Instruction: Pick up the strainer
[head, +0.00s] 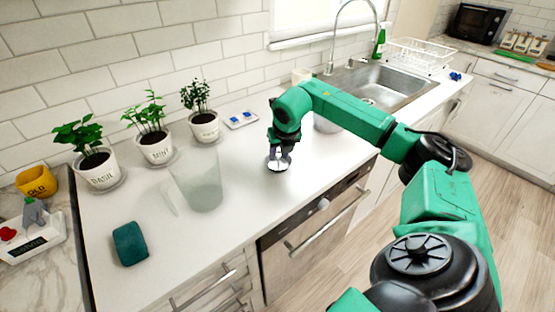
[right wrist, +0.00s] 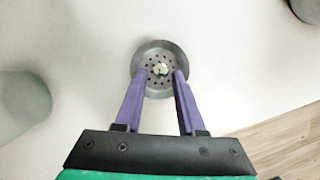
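The strainer (head: 277,165) is a small round metal disc on the white counter, partly hidden by my right gripper in the head view. In the right wrist view the strainer (right wrist: 157,50) shows as a perforated dish with a rim and a small pale knob at its centre. My right gripper (right wrist: 162,72) points down over it. Its two purple fingers are apart, one on each side of the knob, with a visible gap. I cannot tell how high the fingertips are above the dish. My left gripper is not in view.
A translucent vase (head: 200,182) stands left of the strainer. A grey metal container (head: 327,124) is partly hidden behind my right arm. Potted plants line the wall, including mint (head: 157,149). A teal sponge (head: 129,244) lies front left. The sink (head: 380,84) is at the back right.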

